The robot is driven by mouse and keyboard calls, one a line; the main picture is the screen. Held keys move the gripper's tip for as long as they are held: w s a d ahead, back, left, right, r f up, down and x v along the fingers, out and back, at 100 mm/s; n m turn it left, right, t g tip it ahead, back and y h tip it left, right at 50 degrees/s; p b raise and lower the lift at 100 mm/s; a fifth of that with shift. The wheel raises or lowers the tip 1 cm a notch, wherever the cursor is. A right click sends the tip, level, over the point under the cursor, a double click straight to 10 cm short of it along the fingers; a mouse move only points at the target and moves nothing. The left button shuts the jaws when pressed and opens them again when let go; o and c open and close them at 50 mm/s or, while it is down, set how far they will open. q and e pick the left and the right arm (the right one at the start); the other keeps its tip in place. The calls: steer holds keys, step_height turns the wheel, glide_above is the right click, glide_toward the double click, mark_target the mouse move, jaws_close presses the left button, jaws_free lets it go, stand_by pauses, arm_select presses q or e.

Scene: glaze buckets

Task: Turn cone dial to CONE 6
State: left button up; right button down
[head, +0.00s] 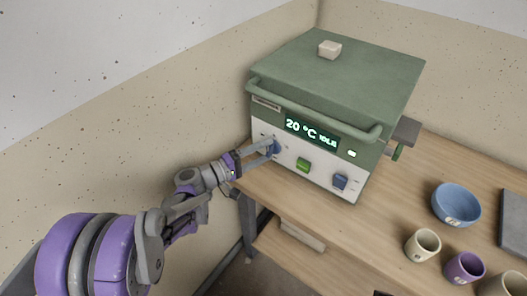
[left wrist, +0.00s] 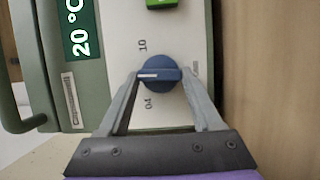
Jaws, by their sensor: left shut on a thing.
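The cone dial (head: 275,147) is a blue knob at the left of the kiln's white front panel. In the left wrist view the knob (left wrist: 160,72) has a white pointer line toward the picture's left, the display side. The marks 10 (left wrist: 142,46) and 04 (left wrist: 148,103) stand at either side of that line; a mark at the knob's right is too small to read. My left gripper (head: 272,150) is shut on the dial, a finger on each side of it. My right gripper is not in view.
The green kiln (head: 350,70) has a front handle bar (head: 310,108), a display (head: 312,133) reading 20 °C IDLE, a green switch (head: 303,165) and another blue knob (head: 340,181). A blue bowl (head: 456,203) and several cups stand on the wooden table (head: 400,190) at right.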

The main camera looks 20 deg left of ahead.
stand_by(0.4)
arm_select(q)
steer(key=o, duration=1.4)
steer(key=shift+c, duration=0.2)
